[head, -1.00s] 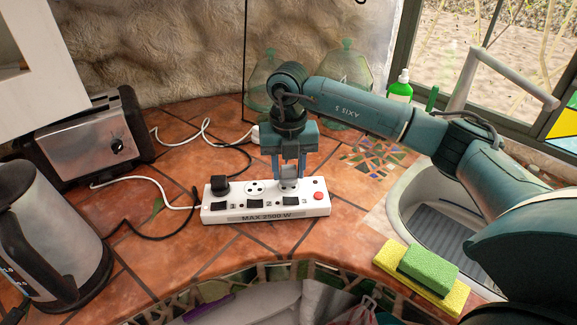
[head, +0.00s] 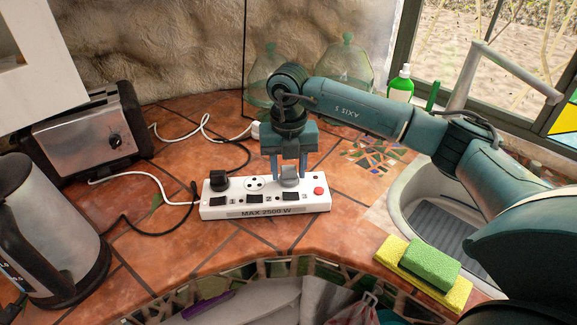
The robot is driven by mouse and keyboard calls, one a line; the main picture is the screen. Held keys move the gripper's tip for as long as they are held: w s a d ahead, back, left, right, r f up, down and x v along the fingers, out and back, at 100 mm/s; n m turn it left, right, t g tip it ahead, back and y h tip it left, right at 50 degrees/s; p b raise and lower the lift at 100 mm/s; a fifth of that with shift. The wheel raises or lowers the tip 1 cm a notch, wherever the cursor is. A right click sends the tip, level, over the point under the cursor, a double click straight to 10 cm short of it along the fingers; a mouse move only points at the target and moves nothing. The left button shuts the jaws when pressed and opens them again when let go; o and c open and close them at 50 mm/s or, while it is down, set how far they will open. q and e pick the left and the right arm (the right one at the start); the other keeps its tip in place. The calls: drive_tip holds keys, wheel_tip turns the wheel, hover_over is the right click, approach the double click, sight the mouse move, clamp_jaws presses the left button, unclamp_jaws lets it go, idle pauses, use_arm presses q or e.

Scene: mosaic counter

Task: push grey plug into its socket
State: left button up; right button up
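The grey plug (head: 289,177) sits low at the right-hand socket of the white power strip (head: 228,213), beside the red button. It looks upright and seated there, though its underside and the socket holes are hidden. My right gripper (head: 289,178) points down over it, one finger on each side. The fingers appear spread clear of the plug, with a gap under the palm above the plug's top. My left gripper is not in view.
A black plug (head: 219,182) fills the strip's left socket; the middle socket (head: 254,184) is empty. A toaster (head: 85,139) and kettle (head: 45,230) stand left. Sponges (head: 430,266) lie right, near the sink (head: 450,215). Glass jars (head: 345,70) stand behind my arm.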

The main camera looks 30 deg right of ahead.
drive_tip(key=o, duration=0.4)
